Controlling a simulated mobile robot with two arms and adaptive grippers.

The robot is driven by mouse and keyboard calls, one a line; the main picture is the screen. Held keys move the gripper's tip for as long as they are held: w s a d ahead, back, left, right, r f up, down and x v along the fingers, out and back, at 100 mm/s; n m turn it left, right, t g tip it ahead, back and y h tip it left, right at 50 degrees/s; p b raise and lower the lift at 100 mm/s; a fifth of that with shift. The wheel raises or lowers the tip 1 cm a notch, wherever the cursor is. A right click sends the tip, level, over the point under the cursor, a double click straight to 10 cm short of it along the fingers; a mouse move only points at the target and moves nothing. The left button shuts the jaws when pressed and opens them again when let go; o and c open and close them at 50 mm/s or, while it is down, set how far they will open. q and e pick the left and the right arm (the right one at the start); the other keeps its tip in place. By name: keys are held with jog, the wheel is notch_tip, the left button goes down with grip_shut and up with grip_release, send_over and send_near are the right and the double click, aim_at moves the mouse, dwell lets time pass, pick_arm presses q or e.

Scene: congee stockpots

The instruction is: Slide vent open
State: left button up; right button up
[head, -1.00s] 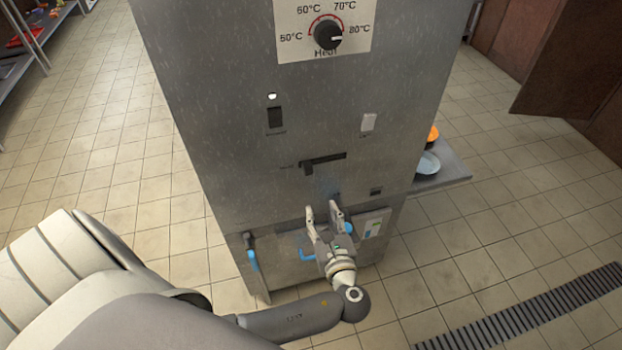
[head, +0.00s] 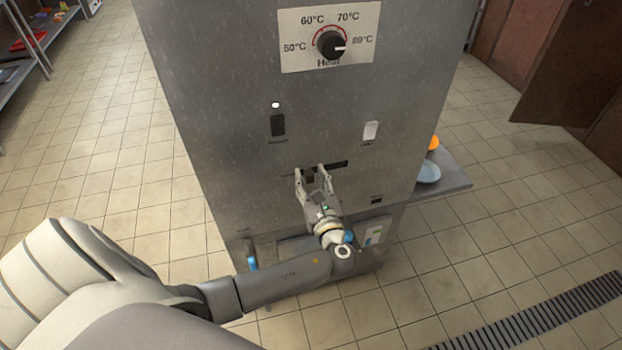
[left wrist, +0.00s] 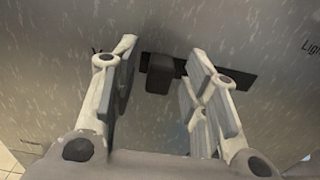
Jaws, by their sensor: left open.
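The vent slider is a dark knob (left wrist: 160,74) at the left end of a black horizontal slot (left wrist: 235,82) in the steel cabinet front. In the head view, the slot (head: 337,164) shows beyond my fingers, and the knob is partly hidden by them. My left gripper (head: 310,171) is open at the slot. In the left wrist view, the knob sits between its two spread fingers, with a gap on each side. Whether the fingertips reach around the knob in depth is hard to tell. My right gripper is not in view.
Above the slot are a black switch (head: 278,125), a white switch (head: 371,131) and the heat dial (head: 331,44), pointing near 80°C. A side shelf (head: 455,180) holds a pale blue bowl (head: 429,173) and an orange one. Tiled floor is clear around the cabinet.

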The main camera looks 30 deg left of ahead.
aim_at(343, 163)
pick_arm(q)
grip_shut()
dwell(0.3)
jog(key=w+d+b, duration=0.1)
jog(key=w+d, duration=0.2)
jog(key=w+d+b, duration=0.1)
jog(key=w+d, duration=0.2)
jog(key=w, duration=0.1)
jog(key=shift+c, duration=1.7)
grip_release()
jog(key=shift+d, duration=0.1)
jog(key=o, duration=0.3)
jog(key=shift+w+d, duration=0.1)
jog(key=shift+w, duration=0.05)
jog(key=shift+o, duration=0.2)
